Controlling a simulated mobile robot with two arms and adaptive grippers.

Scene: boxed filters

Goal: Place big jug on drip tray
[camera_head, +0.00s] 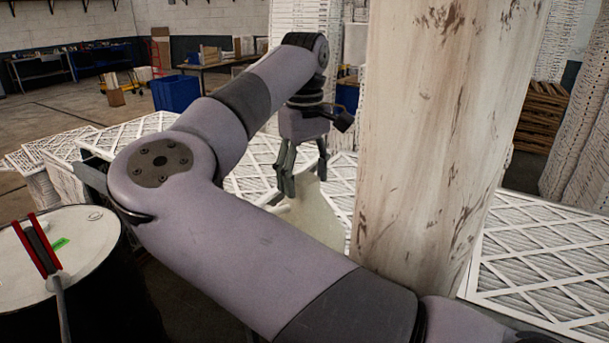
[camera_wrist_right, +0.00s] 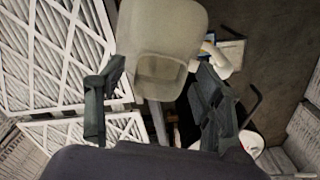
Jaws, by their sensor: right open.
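The big jug (camera_head: 316,210) is pale and translucent, partly hidden behind my arm and a thick post in the head view. In the right wrist view the jug (camera_wrist_right: 165,28) stands out ahead of my fingers, with a recessed opening facing the camera. My right gripper (camera_head: 305,180) is open, with its fingers pointing down at the jug's upper part. In the wrist view the gripper (camera_wrist_right: 158,78) has its fingers spread to either side of the jug's near end; I cannot tell whether they touch it. I cannot make out a drip tray.
A thick, worn whitish post (camera_head: 435,130) stands close in front. Stacked white filters (camera_head: 535,255) lie around the jug. A black drum (camera_head: 70,240) with a pale lid stands at the left, with a red-and-dark tool (camera_head: 38,245) over it. A blue bin (camera_head: 176,92) stands behind.

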